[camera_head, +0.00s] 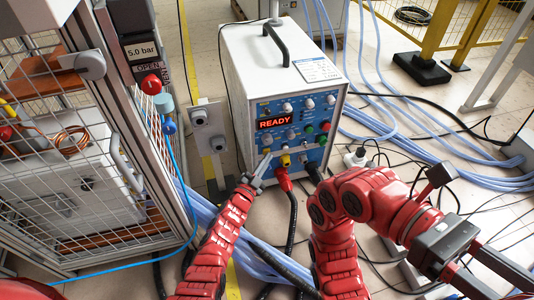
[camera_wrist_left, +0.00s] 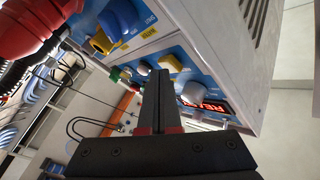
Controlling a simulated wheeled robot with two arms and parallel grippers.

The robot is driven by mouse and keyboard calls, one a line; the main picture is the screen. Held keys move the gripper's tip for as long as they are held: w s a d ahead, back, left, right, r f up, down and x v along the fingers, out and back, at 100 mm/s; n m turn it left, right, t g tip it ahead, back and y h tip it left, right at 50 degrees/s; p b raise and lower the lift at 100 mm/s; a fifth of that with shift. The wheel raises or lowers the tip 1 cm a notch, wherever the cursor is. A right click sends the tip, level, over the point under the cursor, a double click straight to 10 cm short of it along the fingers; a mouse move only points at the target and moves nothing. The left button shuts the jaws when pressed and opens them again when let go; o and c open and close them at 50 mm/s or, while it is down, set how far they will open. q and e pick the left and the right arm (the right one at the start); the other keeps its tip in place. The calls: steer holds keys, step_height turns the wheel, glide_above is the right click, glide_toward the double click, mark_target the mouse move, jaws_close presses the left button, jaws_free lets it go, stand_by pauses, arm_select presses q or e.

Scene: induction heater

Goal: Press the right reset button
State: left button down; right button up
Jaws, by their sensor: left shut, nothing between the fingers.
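The white induction heater (camera_head: 262,70) stands on the floor with its blue front panel facing me. Its red READY display (camera_head: 275,121) is lit, and part of it shows in the left wrist view (camera_wrist_left: 212,106). The panel carries several pale knobs, a red button (camera_head: 325,126) and a green button (camera_head: 322,140). I cannot read which control is the right reset button. My left gripper (camera_head: 266,160) is shut and empty, low in front of the panel's left side. In the left wrist view its fingers (camera_wrist_left: 160,75) cover part of the panel; contact cannot be told. My right gripper (camera_head: 490,272) is spread open at the lower right, away from the heater.
A wire-mesh cage (camera_head: 75,150) with a 5.0 bar display stands on the left. Red and black cables leave the heater's lower front. Blue hoses (camera_head: 390,120) run along the floor on the right. A yellow barrier (camera_head: 435,30) stands behind.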

stand_by(0.4)
arm_select(q)
steer(key=shift+s+d+p, duration=0.2)
steer(key=shift+s+p, duration=0.2)
steer(key=shift+s, duration=0.3)
steer(key=shift+s+d+p, duration=0.25)
steer(key=shift+s+p, duration=0.05)
steer(key=shift+s, duration=0.5)
steer(key=shift+s+d+p, duration=0.3)
steer(key=shift+s, duration=0.5)
steer(key=shift+s+d+p, duration=0.25)
steer(key=shift+s+p, duration=0.05)
steer(key=shift+s, duration=0.5)
